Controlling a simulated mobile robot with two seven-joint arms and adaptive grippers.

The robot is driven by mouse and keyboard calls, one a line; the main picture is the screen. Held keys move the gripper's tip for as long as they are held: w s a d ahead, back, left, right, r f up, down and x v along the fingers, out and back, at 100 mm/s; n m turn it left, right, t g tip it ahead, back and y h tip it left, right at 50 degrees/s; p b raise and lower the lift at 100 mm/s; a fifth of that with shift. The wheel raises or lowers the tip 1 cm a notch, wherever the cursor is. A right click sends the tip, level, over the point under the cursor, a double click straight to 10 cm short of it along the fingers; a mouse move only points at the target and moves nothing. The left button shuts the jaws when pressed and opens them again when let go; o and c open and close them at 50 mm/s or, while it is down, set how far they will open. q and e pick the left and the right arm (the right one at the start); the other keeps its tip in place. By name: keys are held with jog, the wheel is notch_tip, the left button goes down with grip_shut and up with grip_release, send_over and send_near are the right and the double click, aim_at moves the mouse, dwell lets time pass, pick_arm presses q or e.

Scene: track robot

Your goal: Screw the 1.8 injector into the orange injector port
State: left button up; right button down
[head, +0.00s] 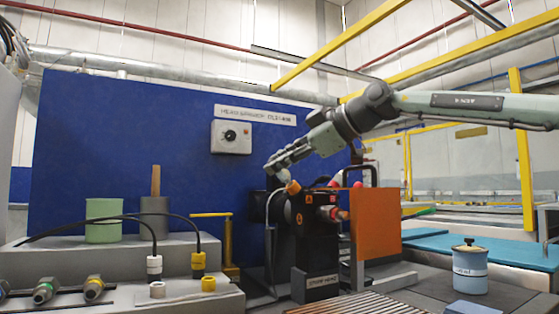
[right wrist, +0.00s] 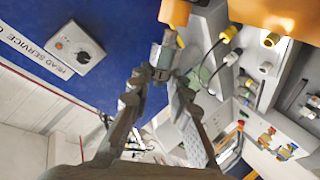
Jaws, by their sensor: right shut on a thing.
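My right gripper (head: 279,165) is beside the upper left of the black printing head (head: 318,240). In the right wrist view the right gripper (right wrist: 157,80) is shut on a silver injector (right wrist: 163,55); its label cannot be read. The orange injector port (head: 292,187) sticks out from the head's upper left. In the right wrist view the port (right wrist: 175,12) is right above the injector's end. The two are in line or nearly so; whether they touch I cannot tell. My left gripper is not in view.
A green-marked fitting (head: 46,290) and a yellow-marked fitting (head: 93,289) lie at the front left. Cables with a white plug (head: 154,266) and a yellow plug (head: 198,262) hang near them. An orange panel (head: 375,225) stands right of the head. A lidded blue pot (head: 469,271) is at right.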

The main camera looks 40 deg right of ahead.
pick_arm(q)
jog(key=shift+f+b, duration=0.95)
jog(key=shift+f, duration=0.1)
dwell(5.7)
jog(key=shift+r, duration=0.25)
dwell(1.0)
